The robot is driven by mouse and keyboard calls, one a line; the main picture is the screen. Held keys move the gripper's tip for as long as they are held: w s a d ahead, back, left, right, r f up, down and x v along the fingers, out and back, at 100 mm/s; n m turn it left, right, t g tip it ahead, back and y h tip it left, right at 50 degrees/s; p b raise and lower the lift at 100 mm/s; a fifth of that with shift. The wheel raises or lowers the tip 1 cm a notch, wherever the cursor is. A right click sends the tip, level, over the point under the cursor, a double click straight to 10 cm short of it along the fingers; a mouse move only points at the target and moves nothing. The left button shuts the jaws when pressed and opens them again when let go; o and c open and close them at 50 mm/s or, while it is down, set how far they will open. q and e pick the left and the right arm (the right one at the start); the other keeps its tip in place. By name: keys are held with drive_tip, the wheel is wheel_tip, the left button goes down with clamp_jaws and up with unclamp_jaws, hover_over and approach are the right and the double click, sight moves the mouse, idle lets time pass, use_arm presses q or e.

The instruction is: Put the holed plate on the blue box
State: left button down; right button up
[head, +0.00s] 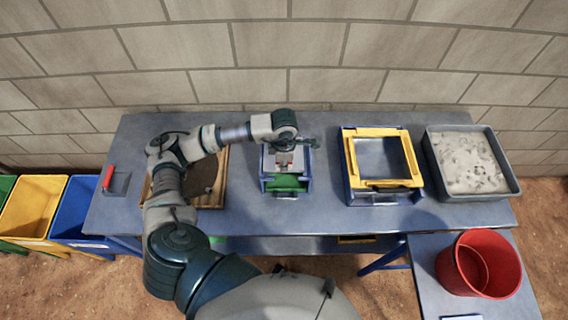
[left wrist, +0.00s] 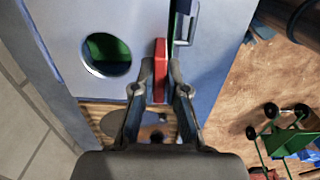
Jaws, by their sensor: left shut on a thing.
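The holed plate (left wrist: 75,25) is pale grey with a round hole, and green shows through the hole in the left wrist view. A red handle (left wrist: 160,70) stands at its edge. My left gripper (left wrist: 160,92) is shut on this handle. In the head view my left gripper (head: 284,152) is over the small blue box (head: 268,184) at the table's middle, and the plate (head: 297,158) is partly hidden under it. Green shows at the box's front. I cannot tell whether the plate rests on the box or is just above it. My right gripper is not in view.
A wooden-framed tray (head: 220,190) lies left of the box, partly behind my arm. A yellow-framed blue unit (head: 352,172) and a grey tray of powder (head: 514,188) stand to the right. A red bucket (head: 478,262) is on the side table. Bins (head: 32,205) stand at left.

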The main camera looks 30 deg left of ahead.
use_arm(q)
drive_tip(key=shift+d+f, duration=0.2)
drive_tip(key=shift+f, duration=0.3)
drive_tip(key=shift+d, duration=0.45)
drive_tip(key=c, duration=1.4)
unclamp_jaws()
drive_tip(key=shift+d, duration=0.15)
drive_tip(key=shift+o, duration=1)
drive_tip(key=shift+a+r, duration=0.25)
drive_tip(key=shift+a, duration=0.1)
wheel_tip(320, 180, up, 5)
drive_tip(key=shift+a+f+b, duration=0.1)
drive_tip(key=shift+f+b, duration=0.1)
drive_tip(key=shift+b, duration=0.15)
wheel_tip(320, 180, up, 7)
drive_tip(key=shift+d+b, duration=0.25)
drive_tip(key=shift+b, duration=0.05)
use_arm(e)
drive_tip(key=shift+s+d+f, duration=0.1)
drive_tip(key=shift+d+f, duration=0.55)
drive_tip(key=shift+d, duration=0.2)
use_arm(q)
drive_tip(key=shift+s+a+f, duration=0.1)
drive_tip(key=shift+a, duration=0.1)
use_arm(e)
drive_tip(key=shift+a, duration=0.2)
